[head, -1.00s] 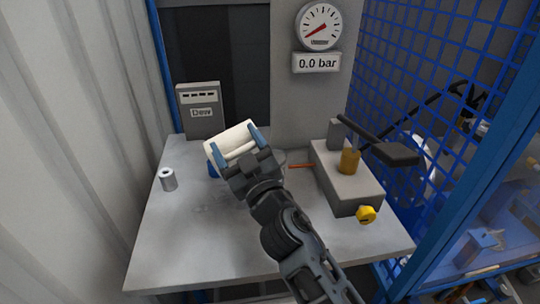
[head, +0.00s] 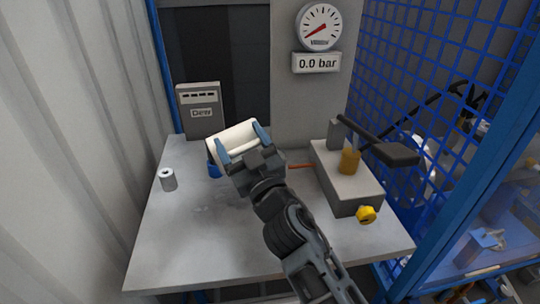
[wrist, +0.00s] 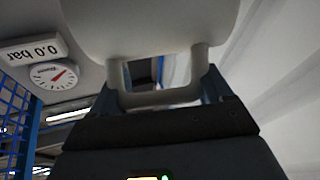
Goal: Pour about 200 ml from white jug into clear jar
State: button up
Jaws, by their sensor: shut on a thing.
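The white jug (head: 232,136) is held above the table, tipped well over with its open end toward the left. My gripper (head: 243,145) is shut on its handle, with blue fingers on either side. In the wrist view the jug's body (wrist: 150,30) fills the top and its handle (wrist: 160,97) lies across between the fingers. I cannot make out the clear jar; the jug and my gripper may hide it. No stream of liquid can be made out.
A blue object (head: 213,170) shows partly below the jug. A small grey cylinder (head: 168,180) stands at the table's left. A grey block with a lever (head: 348,180) and yellow knob (head: 366,215) stands at right. The front of the table (head: 205,255) is clear.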

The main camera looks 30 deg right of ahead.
aim_at(211, 142)
jog(key=shift+w+a+f+n+g+y+p, duration=0.15)
jog(key=shift+a+f+n+y+p, duration=0.4)
jog(key=shift+n, duration=0.8)
jog(key=shift+s+a+f+n+g+y+p, duration=0.1)
jog(key=shift+a+f+n+g+y+p, duration=0.3)
jog(key=shift+n, duration=0.9)
jog(key=shift+w+a+f+n+g+y+p, duration=0.1)
jog(key=shift+a+f+n+y+p, duration=0.5)
jog(key=shift+n, duration=0.75)
jog(key=shift+a+f, duration=0.1)
jog(key=shift+a, duration=0.1)
jog(key=shift+p, duration=0.55)
jog(key=shift+a+r+n+p, duration=0.25)
jog(key=shift+a+n+p, duration=0.05)
jog(key=shift+n+p, duration=0.55)
jog(key=a+f+n, duration=0.1)
jog(key=f+n, duration=0.1)
jog(key=f, duration=0.1)
jog(key=a+f+n+g, duration=0.1)
jog(key=a+f+n, duration=0.1)
jog(key=a+f+n+g+y+b, duration=0.1)
jog(key=f+n, duration=0.1)
jog(key=f, duration=0.1)
jog(key=shift+w+a+f+n, duration=0.1)
jog(key=shift+a+f+n, duration=0.15)
jog(key=shift+a+f, duration=0.05)
jog(key=shift+a+f+n+g, duration=0.4)
jog(key=shift+f+n, duration=0.3)
jog(key=shift+n, duration=0.1)
